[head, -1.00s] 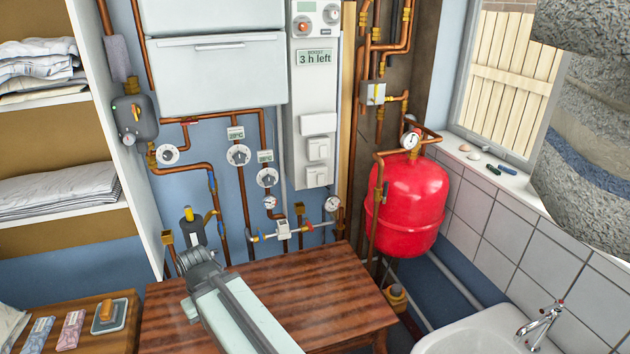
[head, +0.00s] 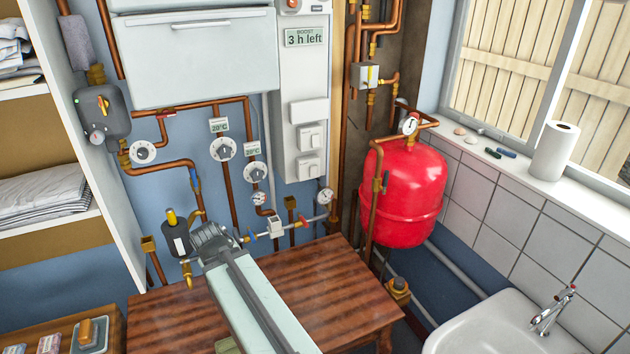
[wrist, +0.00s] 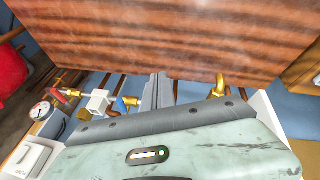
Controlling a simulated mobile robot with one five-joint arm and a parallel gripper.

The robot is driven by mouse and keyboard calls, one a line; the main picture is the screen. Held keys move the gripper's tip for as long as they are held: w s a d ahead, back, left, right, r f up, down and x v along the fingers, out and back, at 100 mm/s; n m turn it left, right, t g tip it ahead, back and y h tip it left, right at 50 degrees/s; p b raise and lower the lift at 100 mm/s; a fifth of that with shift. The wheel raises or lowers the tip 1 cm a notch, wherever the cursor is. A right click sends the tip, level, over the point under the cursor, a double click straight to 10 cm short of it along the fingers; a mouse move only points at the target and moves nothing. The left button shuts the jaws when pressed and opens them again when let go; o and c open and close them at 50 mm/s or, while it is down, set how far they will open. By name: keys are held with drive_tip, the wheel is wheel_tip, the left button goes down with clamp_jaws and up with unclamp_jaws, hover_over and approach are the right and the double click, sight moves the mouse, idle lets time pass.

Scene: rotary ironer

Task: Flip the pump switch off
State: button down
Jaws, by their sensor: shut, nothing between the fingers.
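Two white rocker switches, an upper one (head: 309,137) and a lower one (head: 308,166), sit on the white wall panel below the "3 h left" display; I cannot read which is the pump's. A white switch (wrist: 30,158) also shows at the lower left of the wrist view. A grey pump-like unit (head: 102,112) with a yellow lever and a small green light is on the left. My gripper (head: 208,240) is above the table's back edge, left of and below the switches, apart from them. Its fingers (wrist: 158,88) are shut and empty.
Copper pipes with dials (head: 222,149) and a valve row (head: 275,228) run along the wall near my gripper. A wooden table (head: 340,290) lies below my arm. A red tank (head: 405,195) and a sink (head: 500,325) stand to the right.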

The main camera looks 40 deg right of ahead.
drive_tip(key=d+r+n+t+h+b, duration=0.1)
drive_tip(key=d+r+t+h+b, duration=0.25)
drive_tip(key=d, duration=1.15)
drive_tip(key=d+r+n+t+h+b, duration=0.1)
drive_tip(key=d+r+t+h+b, duration=0.3)
drive_tip(key=d, duration=1.2)
drive_tip(key=s+d+r+n+t+y+b, duration=0.3)
drive_tip(key=s+d+n+t, duration=0.3)
drive_tip(key=s+n, duration=0.3)
drive_tip(key=n+t+y+b, duration=0.1)
drive_tip(key=n, duration=0.3)
drive_tip(key=shift+r, duration=0.35)
drive_tip(key=shift+w, duration=0.15)
